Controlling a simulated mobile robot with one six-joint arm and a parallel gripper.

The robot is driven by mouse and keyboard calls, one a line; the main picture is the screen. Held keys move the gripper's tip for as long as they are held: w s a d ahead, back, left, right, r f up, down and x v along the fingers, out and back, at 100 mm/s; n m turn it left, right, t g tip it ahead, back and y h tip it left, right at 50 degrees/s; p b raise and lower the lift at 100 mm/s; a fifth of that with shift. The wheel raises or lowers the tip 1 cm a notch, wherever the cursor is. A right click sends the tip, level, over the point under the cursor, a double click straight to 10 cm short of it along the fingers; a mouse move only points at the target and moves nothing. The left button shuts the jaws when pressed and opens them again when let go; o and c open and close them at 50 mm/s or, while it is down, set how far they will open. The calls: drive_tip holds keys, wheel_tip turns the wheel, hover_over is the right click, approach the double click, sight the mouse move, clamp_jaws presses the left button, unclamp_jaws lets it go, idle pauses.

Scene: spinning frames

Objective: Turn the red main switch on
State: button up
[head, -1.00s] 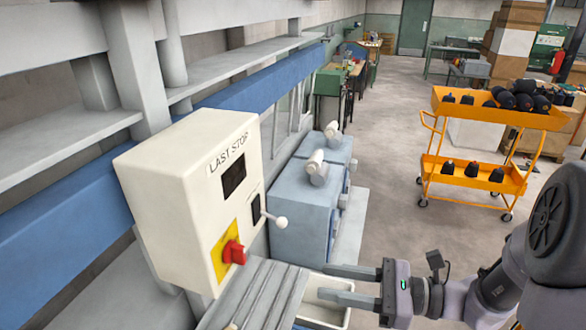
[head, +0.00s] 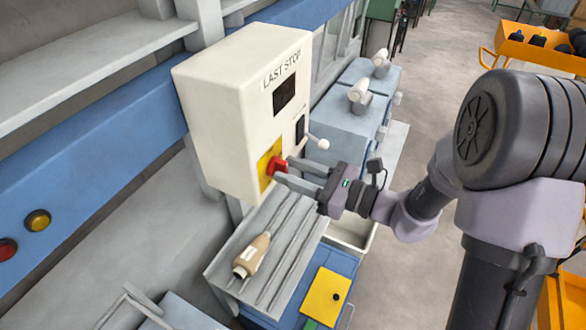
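The red main switch (head: 277,166) sits on a yellow plate (head: 264,169) low on the front of a cream control box (head: 210,120) marked LAST STOP. My gripper (head: 283,169) reaches in from the right with its two fingers apart. The fingertips are at the red knob, one on its upper right side and one just below it. I cannot tell whether they touch it. The knob's exact turn angle is too small to read.
A lever with a white ball (head: 322,144) sticks out of the box's right side, close above my fingers. A bobbin (head: 251,256) lies on the grey slatted shelf (head: 285,235) below. Yellow and red buttons (head: 37,220) are on the blue beam at left.

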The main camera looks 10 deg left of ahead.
clamp_jaws()
drive_tip(key=shift+m, duration=0.3)
drive_tip(key=shift+w+f+m+p, duration=0.1)
drive_tip(key=shift+w+m+p, duration=0.05)
drive_tip(key=shift+m+p, duration=3.65)
drive_tip(key=shift+w+f+m+p, duration=0.1)
drive_tip(key=shift+m+p, duration=2.55)
drive_tip(key=shift+m, duration=2.15)
